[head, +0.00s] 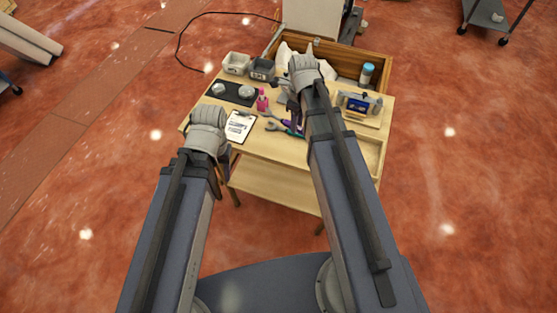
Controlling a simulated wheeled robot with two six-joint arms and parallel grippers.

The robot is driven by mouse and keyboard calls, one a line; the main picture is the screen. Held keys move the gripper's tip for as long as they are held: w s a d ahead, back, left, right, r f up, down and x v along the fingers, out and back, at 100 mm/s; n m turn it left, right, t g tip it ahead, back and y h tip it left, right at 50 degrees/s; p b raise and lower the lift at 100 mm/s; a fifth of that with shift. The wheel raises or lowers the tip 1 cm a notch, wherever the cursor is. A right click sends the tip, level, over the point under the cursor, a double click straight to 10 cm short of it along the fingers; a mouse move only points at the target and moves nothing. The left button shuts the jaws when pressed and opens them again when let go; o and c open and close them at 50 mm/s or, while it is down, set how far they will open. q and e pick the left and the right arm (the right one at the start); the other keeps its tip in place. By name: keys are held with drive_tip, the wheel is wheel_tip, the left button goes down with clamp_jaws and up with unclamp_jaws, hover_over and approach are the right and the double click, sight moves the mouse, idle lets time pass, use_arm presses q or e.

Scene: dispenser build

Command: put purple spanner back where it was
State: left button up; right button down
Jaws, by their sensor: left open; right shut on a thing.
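The purple spanner (287,123) shows as a small purple and grey shape at the middle of the wooden workbench, largely hidden by my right arm. My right gripper (294,118) is over the bench and shut on it; the fingers are small and partly covered by the wrist, so the exact grip is hard to see. A grey spanner head (270,114) and a teal handle (293,131) show close by. My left gripper (226,164) is open and empty at the bench's front left edge, near the clipboard.
On the workbench (270,148) are a clipboard (239,127), a pink bottle (262,100), a black tray (231,93) with round grey parts, a white bin (236,63), a dark bin (261,69) and a blue device (358,104). A blue-capped bottle (367,74) stands at the back right.

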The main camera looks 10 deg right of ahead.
drive_tip(key=f+n, duration=0.1)
drive_tip(key=f+n+b, duration=0.1)
drive_tip(key=shift+a+f, duration=0.25)
drive_tip(key=shift+f, duration=0.05)
drive_tip(key=shift+f+n+b, duration=0.1)
drive_tip(key=shift+n+b, duration=0.2)
drive_tip(key=shift+n, duration=0.1)
use_arm(q)
wheel_tip(320, 180, down, 9)
drive_tip(key=b, duration=0.6)
use_arm(e)
hover_over(293, 152)
wheel_tip(293, 152, down, 6)
drive_tip(key=shift+s+f, duration=0.1)
use_arm(q)
drive_tip(key=shift+w, duration=0.1)
wheel_tip(293, 152, down, 4)
drive_tip(key=b, duration=0.4)
drive_tip(key=shift+r, duration=0.2)
use_arm(e)
wheel_tip(293, 152, down, 4)
drive_tip(key=shift+r, duration=0.15)
